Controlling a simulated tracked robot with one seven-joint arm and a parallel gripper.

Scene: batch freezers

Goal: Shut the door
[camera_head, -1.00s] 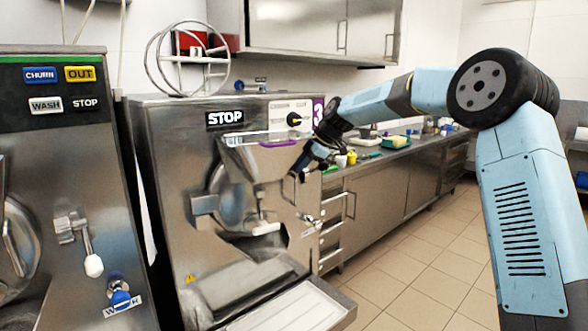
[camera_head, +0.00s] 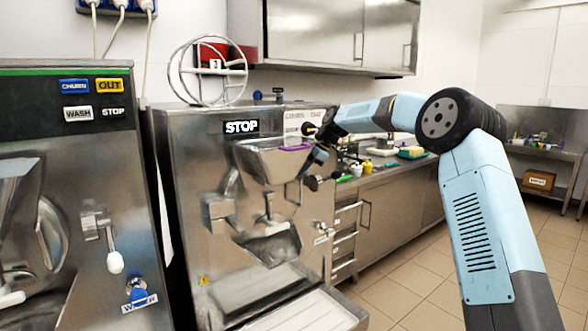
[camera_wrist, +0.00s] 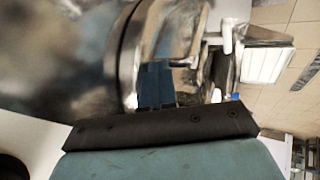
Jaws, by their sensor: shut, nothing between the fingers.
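The batch freezer in the middle of the head view has a metal front door (camera_head: 262,215) with a hopper (camera_head: 272,162) at its top and a spout low down. The door looks close to the machine's front; I cannot tell whether it is fully shut. My gripper (camera_head: 313,182) is shut and empty, pointing down just right of the hopper. Contact with the door cannot be made out. In the wrist view, my blue fingers (camera_wrist: 156,84) are beside a blurred, curved metal edge (camera_wrist: 125,50).
A second freezer (camera_head: 70,260) stands at the left. A wire ring stand (camera_head: 210,72) sits on top of the middle machine. A steel counter (camera_head: 400,175) with small containers runs back on the right. The tiled floor (camera_head: 395,270) there is clear.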

